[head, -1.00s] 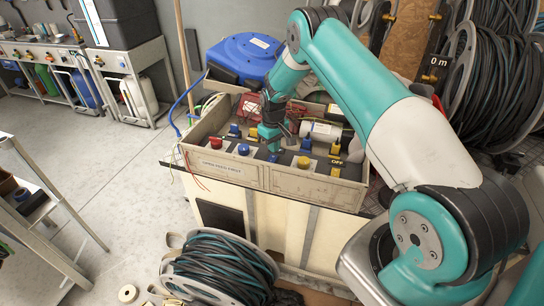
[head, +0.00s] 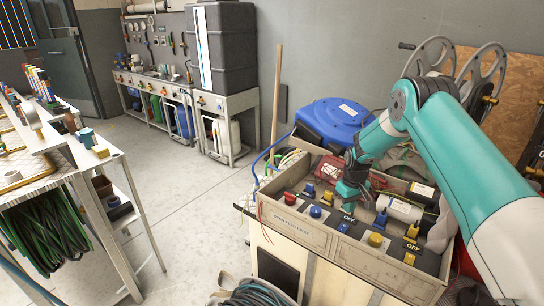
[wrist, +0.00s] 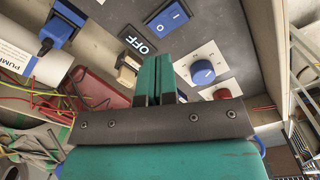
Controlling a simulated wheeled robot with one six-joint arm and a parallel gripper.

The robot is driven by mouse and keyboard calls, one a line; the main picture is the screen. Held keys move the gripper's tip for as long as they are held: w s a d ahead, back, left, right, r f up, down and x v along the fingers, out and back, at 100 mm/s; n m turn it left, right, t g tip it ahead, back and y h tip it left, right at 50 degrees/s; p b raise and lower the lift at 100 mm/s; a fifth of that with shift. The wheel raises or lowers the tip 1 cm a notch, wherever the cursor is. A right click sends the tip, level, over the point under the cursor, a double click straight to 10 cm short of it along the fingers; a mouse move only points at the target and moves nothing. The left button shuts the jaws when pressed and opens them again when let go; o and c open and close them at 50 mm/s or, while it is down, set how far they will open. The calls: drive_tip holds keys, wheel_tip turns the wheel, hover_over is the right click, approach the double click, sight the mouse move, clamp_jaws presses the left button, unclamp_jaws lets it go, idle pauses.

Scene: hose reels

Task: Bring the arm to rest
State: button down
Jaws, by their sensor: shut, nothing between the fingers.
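My gripper (head: 347,190) is shut and empty. It hangs over the control panel in the open grey crate (head: 330,240), with my teal and white arm reaching in from the right. In the wrist view its two teal fingers (wrist: 157,78) lie together in front of the panel. A blue dial (wrist: 202,72), a red knob (wrist: 222,94), a blue rocker switch (wrist: 167,18) and an OFF label (wrist: 137,44) show around them. A beige toggle (wrist: 127,75) is close left of the fingers. I cannot tell whether the fingertips touch the panel.
A yellow knob (head: 376,239) stands on the panel's front part. A blue hose reel (head: 332,121) sits behind the crate, with red and green wires inside it. Metal reels (head: 435,58) stand at the back right. A shelf table (head: 60,165) is at left. Open floor (head: 185,190) lies between.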

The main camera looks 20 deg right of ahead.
drive_tip(key=s+a+r+n+y, duration=0.1)
drive_tip(key=s+a+r, duration=0.5)
drive_tip(key=a+r, duration=0.45)
drive_tip(key=s+a+r+n+y, duration=0.1)
drive_tip(key=s+a+r+n, duration=0.1)
drive_tip(key=s+a+r, duration=1)
drive_tip(key=s+r, duration=0.1)
drive_tip(key=s, duration=0.3)
drive_tip(key=s+a+r+n+y, duration=0.1)
drive_tip(key=s+a+r, duration=0.1)
drive_tip(key=s+r, duration=0.2)
drive_tip(key=s+a+r+n+y, duration=0.1)
drive_tip(key=s+a+r, duration=0.1)
drive_tip(key=s, duration=0.8)
drive_tip(key=shift+r, duration=0.75)
drive_tip(key=shift+n, duration=0.3)
